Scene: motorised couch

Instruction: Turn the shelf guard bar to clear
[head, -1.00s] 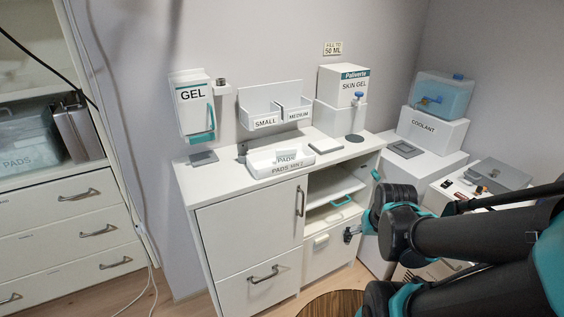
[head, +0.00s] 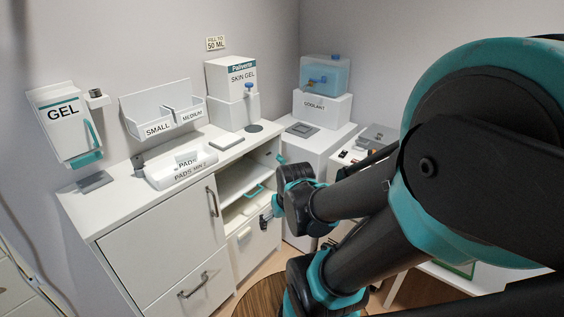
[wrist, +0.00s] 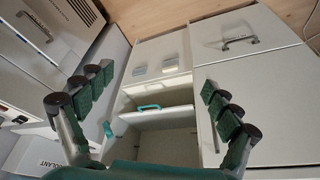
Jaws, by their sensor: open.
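The white cabinet has an open shelf bay (head: 240,178) on its right side. A teal loop handle (head: 254,191) shows in the bay and also in the wrist view (wrist: 148,107). A small teal piece (head: 280,158) sits at the bay's right edge; a teal piece also shows beside the bay in the wrist view (wrist: 108,130). I cannot tell which teal part belongs to the guard bar. My gripper (wrist: 157,80) is open and empty, its fingers spread either side of the bay in view. In the head view my wrist largely hides it.
The cabinet top holds a PADS tray (head: 180,172), with a GEL dispenser (head: 68,125) at left and a SKIN GEL box (head: 232,82) behind. A COOLANT unit (head: 322,108) stands right of the cabinet. A closed cabinet door (head: 165,235) is left of the bay.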

